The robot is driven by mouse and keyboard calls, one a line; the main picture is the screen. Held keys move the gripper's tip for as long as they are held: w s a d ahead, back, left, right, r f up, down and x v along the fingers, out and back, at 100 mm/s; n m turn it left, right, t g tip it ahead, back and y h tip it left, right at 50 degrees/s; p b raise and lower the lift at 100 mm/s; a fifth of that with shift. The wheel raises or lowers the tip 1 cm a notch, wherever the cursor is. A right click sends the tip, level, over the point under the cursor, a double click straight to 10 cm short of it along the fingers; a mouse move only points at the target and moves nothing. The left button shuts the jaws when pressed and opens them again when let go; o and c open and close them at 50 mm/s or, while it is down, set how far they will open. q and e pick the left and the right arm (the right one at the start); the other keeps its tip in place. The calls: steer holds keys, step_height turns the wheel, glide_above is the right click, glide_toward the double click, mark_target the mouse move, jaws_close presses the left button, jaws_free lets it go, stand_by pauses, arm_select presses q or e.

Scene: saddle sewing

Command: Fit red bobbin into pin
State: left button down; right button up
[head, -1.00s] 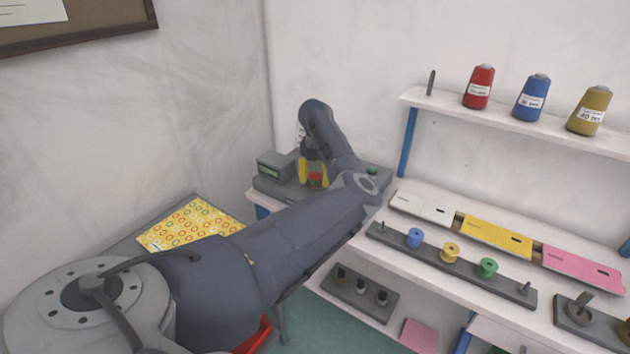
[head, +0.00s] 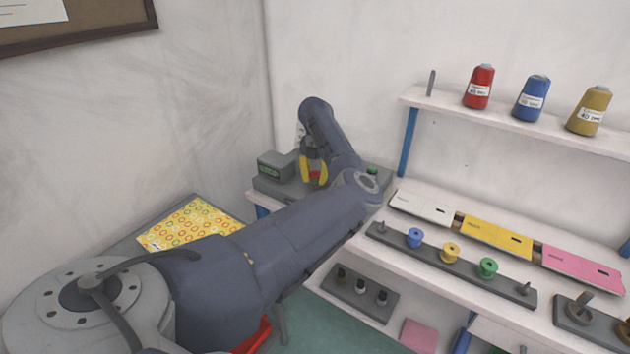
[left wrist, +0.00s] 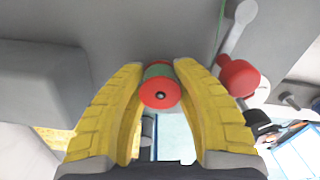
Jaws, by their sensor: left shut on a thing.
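My left gripper (head: 316,176) reaches over the grey machine on the back-left shelf, its yellow fingers pointing down. In the left wrist view the left gripper (left wrist: 158,85) is shut on the red bobbin (left wrist: 160,93), which has red flanges and a green-wound middle. The bobbin shows as a small red patch (head: 315,176) in the head view, partly hidden by the fingers. The grey pin rack (head: 463,270) stands on the shelf to the right. Its left end pin (head: 382,227) and right end pin (head: 524,288) are bare. My right gripper is not in view.
The rack holds a blue bobbin (head: 415,237), a yellow bobbin (head: 450,252) and a green bobbin (head: 487,267). Behind it lie white, yellow and pink cases (head: 495,237). The machine box (head: 276,165) is left of the gripper. A red knob (left wrist: 238,75) is close to the right finger.

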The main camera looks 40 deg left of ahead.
arm_select(q)
steer(key=shift+r, duration=2.45)
steer(key=shift+r, duration=1.85)
